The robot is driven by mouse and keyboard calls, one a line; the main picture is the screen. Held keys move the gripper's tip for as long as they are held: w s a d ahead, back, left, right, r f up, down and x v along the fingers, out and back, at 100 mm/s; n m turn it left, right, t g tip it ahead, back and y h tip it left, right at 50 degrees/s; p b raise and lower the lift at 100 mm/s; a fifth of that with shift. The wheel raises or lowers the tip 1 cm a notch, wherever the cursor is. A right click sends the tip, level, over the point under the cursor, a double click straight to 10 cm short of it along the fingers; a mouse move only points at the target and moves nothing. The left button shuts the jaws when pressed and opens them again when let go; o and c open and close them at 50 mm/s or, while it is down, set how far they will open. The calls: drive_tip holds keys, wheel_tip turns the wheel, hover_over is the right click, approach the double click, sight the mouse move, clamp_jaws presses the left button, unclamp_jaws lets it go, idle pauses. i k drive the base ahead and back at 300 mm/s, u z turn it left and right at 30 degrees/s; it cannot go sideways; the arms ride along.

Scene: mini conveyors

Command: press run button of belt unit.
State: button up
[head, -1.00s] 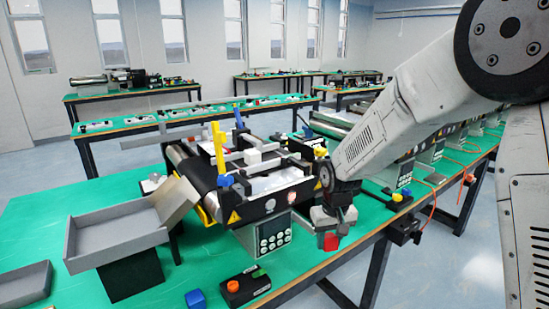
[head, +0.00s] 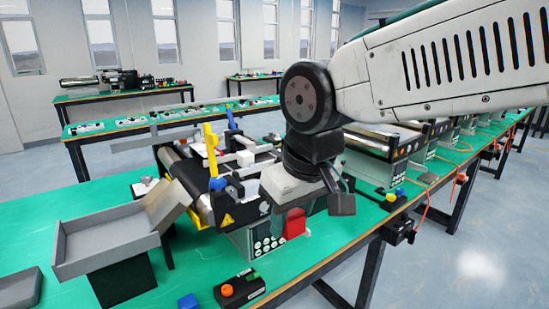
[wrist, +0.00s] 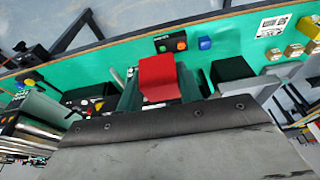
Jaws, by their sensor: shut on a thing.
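The belt unit (head: 183,178) stands on the green table, with a keypad panel (head: 267,243) of round pale buttons on its front. My gripper (head: 295,207) is shut on a red block (head: 294,223), beside the panel's upper right in the picture; whether it touches the unit I cannot tell. The wrist view also shows the red block (wrist: 158,77) between the fingers. A separate black button box (head: 240,288) with an orange and a green button lies on the table in front, also in the wrist view (wrist: 171,43). My arm hides the unit's right part.
A grey tray (head: 107,240) on a black stand is at left. A blue cube (head: 188,301) lies beside the button box. More units (head: 375,150) line the table to the right. Green tabletop (head: 190,262) is clear between the tray and the keypad panel.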

sight(273, 157)
drive_tip(key=i, duration=0.95)
